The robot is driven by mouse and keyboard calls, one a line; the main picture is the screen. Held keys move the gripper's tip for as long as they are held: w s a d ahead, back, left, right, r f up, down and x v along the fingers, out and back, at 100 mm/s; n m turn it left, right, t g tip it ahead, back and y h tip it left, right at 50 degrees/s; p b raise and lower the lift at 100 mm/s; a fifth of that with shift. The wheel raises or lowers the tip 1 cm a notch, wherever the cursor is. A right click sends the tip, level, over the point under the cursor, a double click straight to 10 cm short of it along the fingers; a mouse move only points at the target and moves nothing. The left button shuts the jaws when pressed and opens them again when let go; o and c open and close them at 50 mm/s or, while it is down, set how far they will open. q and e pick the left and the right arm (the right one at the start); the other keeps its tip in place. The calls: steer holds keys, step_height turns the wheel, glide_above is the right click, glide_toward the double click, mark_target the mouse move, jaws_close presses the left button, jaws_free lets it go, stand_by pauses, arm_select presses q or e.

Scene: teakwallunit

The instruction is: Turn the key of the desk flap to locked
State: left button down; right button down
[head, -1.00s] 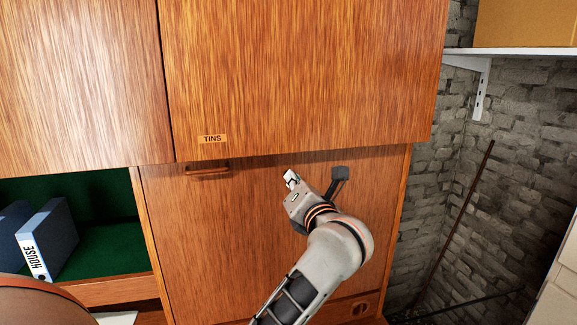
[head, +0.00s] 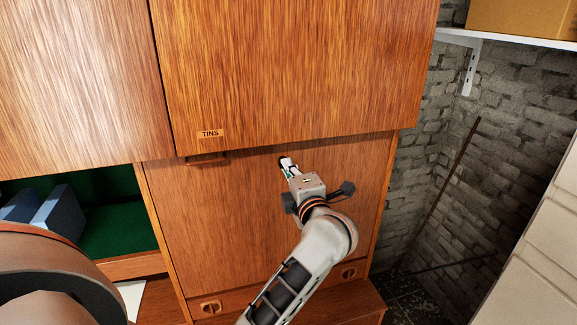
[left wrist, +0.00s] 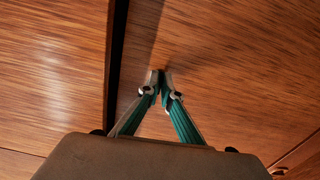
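The desk flap (head: 230,225) is a shut, upright brown wood panel below the upper cabinets. My left gripper (head: 287,163) reaches its upper middle, right of the flap's handle (head: 207,159). In the left wrist view its two teal-padded fingers (left wrist: 160,78) converge, with their tips nearly together at the wood face. The key itself cannot be made out; the fingertips cover the spot, and they seem to be shut on it. Which way the key is turned cannot be seen. My right gripper is not in view.
An upper cabinet door labelled TINS (head: 210,133) overhangs the flap closely. An open green-lined compartment with blue binders (head: 60,212) is at left. A brick wall (head: 425,165) and a white shelf (head: 510,38) stand at right.

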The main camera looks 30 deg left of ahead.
arm_select(q)
steer(key=shift+m, duration=0.4)
steer(key=c, duration=2.3)
jaws_free()
steer(key=shift+w, duration=0.1)
steer(key=v, duration=0.7)
steer(key=shift+s+d, duration=0.2)
steer(key=shift+a, duration=0.1)
